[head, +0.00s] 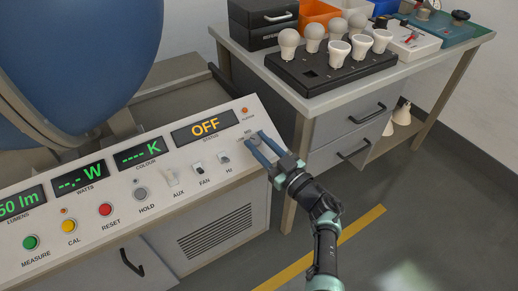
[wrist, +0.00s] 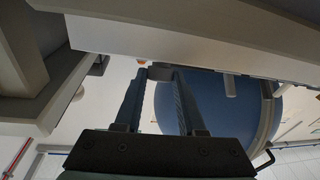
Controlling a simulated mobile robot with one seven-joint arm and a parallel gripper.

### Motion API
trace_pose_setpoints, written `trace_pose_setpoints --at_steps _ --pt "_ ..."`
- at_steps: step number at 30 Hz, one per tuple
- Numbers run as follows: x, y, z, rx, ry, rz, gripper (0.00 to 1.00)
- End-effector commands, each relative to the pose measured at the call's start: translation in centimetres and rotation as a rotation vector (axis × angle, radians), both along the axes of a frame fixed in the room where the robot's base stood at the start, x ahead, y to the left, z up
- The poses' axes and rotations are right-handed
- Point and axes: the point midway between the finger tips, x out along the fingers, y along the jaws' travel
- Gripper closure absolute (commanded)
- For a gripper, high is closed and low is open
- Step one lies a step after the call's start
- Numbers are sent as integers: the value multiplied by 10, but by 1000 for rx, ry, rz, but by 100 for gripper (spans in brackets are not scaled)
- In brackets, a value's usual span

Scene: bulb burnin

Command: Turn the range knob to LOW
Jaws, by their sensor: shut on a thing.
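The range knob is mostly hidden behind my fingers at the right end of the sloped white control panel (head: 150,200) in the head view. My gripper (head: 257,139) reaches it from the lower right, with its two blue-grey fingers shut on it. In the wrist view the grey range knob (wrist: 160,70) shows between the fingertips of my gripper (wrist: 161,75). The nearby display (head: 203,128) reads OFF in orange.
HOLD (head: 140,193), RESET (head: 105,209), CAL and MEASURE buttons lie further left. A bench (head: 350,92) with a black bulb tray (head: 290,78) stands behind. Open floor lies at the right.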

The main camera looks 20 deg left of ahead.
Motion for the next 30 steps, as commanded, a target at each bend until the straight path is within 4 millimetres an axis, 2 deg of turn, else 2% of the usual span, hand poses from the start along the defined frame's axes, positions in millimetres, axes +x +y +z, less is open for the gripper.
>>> trace_pose_setpoints --at_steps 15,16,20,21,30 --pt "1 0 0 -7 -7 17 100" --pt "1 0 1 -7 -7 17 57" --pt "1 0 1 -7 -7 17 34" --pt "1 0 1 -6 -8 17 31" --pt "0 -1 1 -5 -7 16 31"
